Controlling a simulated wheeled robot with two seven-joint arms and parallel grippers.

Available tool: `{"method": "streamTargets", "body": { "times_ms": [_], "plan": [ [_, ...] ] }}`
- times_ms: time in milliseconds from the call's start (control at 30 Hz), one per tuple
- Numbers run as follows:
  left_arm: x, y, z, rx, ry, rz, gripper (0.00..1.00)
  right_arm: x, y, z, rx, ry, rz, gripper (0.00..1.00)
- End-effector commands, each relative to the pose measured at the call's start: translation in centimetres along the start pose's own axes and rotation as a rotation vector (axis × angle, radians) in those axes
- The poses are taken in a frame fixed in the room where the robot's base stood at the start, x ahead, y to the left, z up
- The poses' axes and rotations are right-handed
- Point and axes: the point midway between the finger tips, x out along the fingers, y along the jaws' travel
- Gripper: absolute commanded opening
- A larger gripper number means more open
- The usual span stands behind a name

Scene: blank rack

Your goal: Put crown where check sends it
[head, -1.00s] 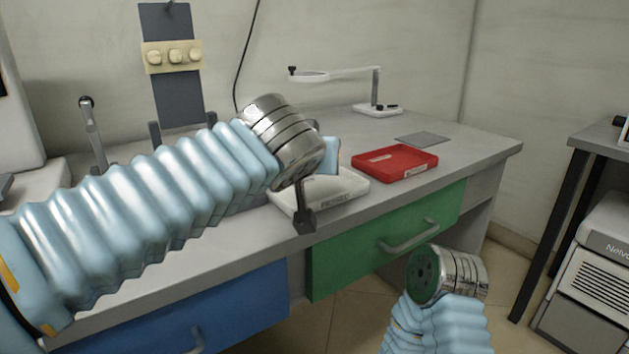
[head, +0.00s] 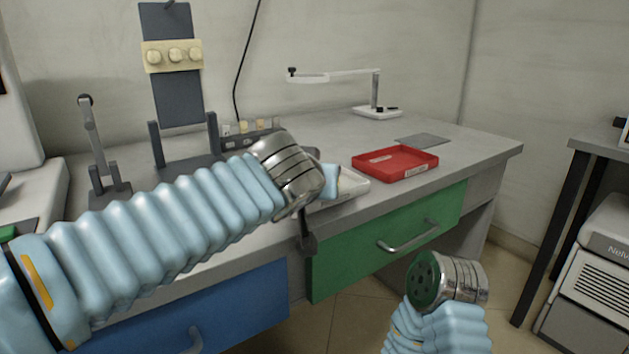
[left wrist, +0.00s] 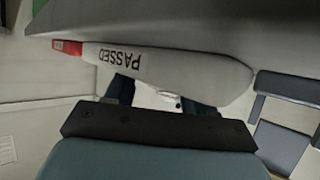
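My left gripper (head: 307,243) hangs at the bench's front edge, just in front of the white tray (head: 352,184), which my wrist partly covers. In the left wrist view the tray (left wrist: 190,70) reads PASSED upside down, and dark finger parts (left wrist: 158,98) stand apart beyond a black bar. A small whitish patch shows between them; I cannot tell whether it is a crown. A red tray (head: 395,163) sits right of the white one. Small pale pieces (head: 243,127) stand in a dark holder behind my left arm; I cannot tell which is the crown. My right gripper is out of view.
A dark upright panel (head: 178,98) carries a cream strip with three round blanks. A white arm lamp (head: 376,108) and a grey plate (head: 422,140) are at the back right. A green drawer (head: 350,250) and a blue drawer (head: 245,305) are shut below the bench.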

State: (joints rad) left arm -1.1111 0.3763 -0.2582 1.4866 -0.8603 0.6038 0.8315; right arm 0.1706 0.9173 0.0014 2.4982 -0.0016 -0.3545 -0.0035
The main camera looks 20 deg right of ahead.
Motion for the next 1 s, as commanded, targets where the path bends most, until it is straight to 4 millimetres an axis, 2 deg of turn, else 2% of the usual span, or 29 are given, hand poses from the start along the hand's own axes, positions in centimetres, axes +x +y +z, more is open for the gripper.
{"method": "streamTargets", "body": {
  "times_ms": [333, 467, 700, 833, 1000],
  "plan": [
    [-0.6, 0.0, -0.4, 0.000, 0.001, 0.001, 0.54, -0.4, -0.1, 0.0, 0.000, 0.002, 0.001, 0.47],
    [-3.1, 0.0, -0.2, 0.000, 0.004, 0.003, 0.54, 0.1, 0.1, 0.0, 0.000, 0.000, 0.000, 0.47],
    [-8.8, 0.0, -0.3, -0.001, 0.002, 0.002, 0.54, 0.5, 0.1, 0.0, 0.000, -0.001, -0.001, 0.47],
    [-10.8, 0.0, -0.3, 0.000, 0.002, 0.001, 0.54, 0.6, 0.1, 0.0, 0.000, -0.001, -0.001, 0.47],
    [-12.1, 0.0, -0.3, 0.000, 0.001, 0.000, 0.54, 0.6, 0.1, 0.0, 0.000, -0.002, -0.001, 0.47]
  ]
}}
